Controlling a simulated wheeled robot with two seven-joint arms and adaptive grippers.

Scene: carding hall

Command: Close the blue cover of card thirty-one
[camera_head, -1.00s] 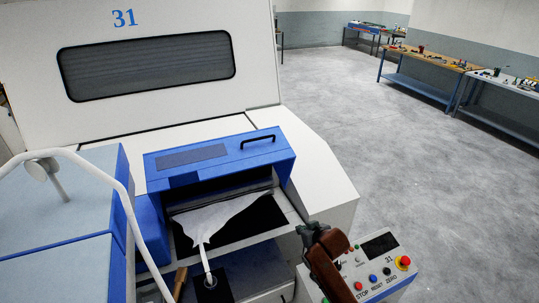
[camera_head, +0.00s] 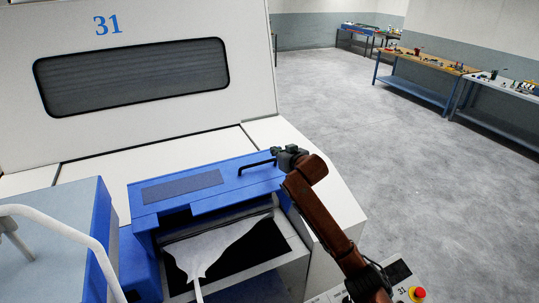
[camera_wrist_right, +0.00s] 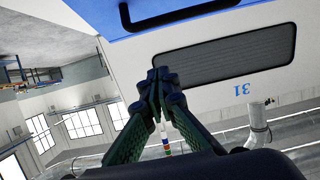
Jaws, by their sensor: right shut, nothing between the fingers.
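Card thirty-one (camera_head: 100,140) is the large white machine marked 31. Its blue cover (camera_head: 208,192) is raised at the front, with a black handle (camera_head: 257,167) near the right end of its top. The opening below shows a white fibre web (camera_head: 205,247) over a dark hollow. My right gripper (camera_head: 283,156) is close to the right end of the handle; I cannot tell if they touch. In the right wrist view its fingertips (camera_wrist_right: 161,73) are together and empty, with the handle (camera_wrist_right: 127,14) beyond. My left gripper is not in view.
A control panel (camera_head: 400,285) with a red button is at the bottom, partly behind my right arm. A light-blue housing (camera_head: 60,235) and white tube rail (camera_head: 70,232) stand at left. Open floor (camera_head: 420,180) lies right, with workbenches (camera_head: 425,65) along the wall.

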